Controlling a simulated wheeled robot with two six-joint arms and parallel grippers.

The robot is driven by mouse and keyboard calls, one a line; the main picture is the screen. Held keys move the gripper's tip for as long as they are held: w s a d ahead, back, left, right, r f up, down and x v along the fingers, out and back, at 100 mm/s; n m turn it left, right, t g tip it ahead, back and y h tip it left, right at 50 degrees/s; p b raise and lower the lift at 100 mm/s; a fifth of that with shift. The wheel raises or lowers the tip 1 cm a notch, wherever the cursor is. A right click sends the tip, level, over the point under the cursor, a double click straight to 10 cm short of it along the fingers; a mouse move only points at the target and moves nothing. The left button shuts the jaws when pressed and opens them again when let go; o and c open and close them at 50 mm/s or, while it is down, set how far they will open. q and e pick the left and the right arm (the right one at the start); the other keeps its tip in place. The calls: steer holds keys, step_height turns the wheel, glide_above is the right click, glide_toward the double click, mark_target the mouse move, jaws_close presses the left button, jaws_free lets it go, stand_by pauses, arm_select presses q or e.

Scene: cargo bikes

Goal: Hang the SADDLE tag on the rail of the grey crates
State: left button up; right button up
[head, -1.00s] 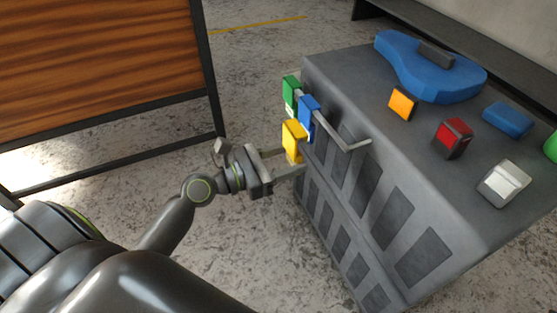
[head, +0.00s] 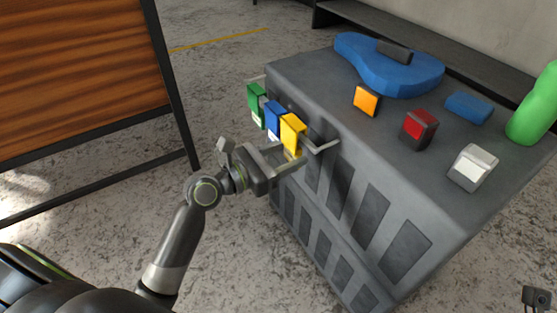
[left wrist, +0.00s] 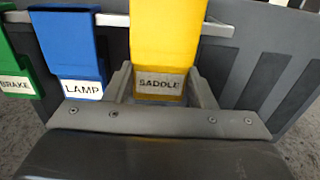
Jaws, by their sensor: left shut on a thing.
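The yellow SADDLE tag (head: 292,134) is upright at the rail (head: 318,148) on the side of the grey crates (head: 385,190). My left gripper (head: 287,157) is shut on its lower part. In the left wrist view the SADDLE tag (left wrist: 165,45) stands between the two fingers, its label facing me. The rail (left wrist: 217,28) shows on both sides of it; the tag hides the stretch between, so I cannot tell whether it is hooked on. My right gripper is not in view.
A blue LAMP tag (left wrist: 72,50) and a green BRAKE tag (left wrist: 14,70) hang on the rail to the left. On the crate top are a blue saddle-shaped thing (head: 385,72), orange (head: 366,100), red (head: 420,128) and white (head: 472,167) pieces. A wooden panel (head: 75,80) stands at left.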

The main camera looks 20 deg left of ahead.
arm_select(q)
steer(key=shift+w+d+f+b, duration=0.1)
steer(key=shift+w+d+b, duration=0.25)
steer(key=shift+w, duration=0.2)
steer(key=shift+f, duration=0.8)
steer(key=o, duration=1)
steer(key=shift+s, duration=0.1)
